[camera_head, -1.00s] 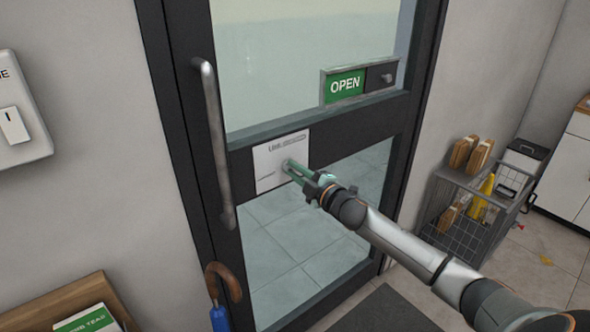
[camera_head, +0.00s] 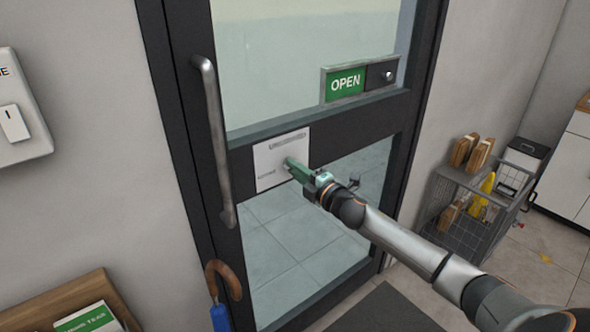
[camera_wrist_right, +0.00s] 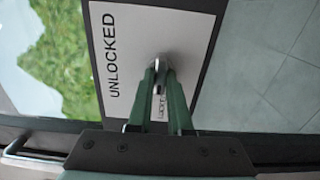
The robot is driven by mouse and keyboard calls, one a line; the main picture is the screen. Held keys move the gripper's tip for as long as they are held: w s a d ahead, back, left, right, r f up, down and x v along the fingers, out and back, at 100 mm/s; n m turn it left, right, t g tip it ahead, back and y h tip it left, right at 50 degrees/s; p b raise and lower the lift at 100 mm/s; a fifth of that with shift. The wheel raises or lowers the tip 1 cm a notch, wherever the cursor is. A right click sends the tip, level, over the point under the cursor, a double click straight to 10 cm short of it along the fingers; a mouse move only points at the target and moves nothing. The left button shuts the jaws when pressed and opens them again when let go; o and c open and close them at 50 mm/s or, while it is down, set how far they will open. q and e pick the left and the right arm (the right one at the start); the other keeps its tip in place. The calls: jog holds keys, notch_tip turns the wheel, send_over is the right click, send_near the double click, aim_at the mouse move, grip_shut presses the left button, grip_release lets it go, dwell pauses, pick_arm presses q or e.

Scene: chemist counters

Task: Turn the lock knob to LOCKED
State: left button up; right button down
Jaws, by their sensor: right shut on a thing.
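A white lock plate (camera_head: 272,172) is on the dark middle rail of the glass door. In the right wrist view the plate (camera_wrist_right: 198,24) shows the word UNLOCKED along its left side; a second, smaller label between the fingers is partly hidden. My right gripper (camera_head: 290,165) reaches the plate from the right. Its green fingers (camera_wrist_right: 163,72) are shut on the silver lock knob (camera_wrist_right: 162,61), which shows just beyond their tips. The fingers hide most of the knob, and I cannot tell which way it points. My left gripper is not in view.
A long vertical door handle (camera_head: 213,140) stands left of the plate. A green OPEN sign (camera_head: 345,84) is above it. A wire basket cart (camera_head: 470,225) stands at the right.

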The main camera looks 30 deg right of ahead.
jog(key=c, duration=0.8)
grip_release()
jog(key=shift+c, duration=0.2)
jog(key=s+b, duration=0.1)
jog(key=s, duration=1.1)
jog(key=shift+s+d, duration=0.25)
jog(key=shift+d, duration=0.2)
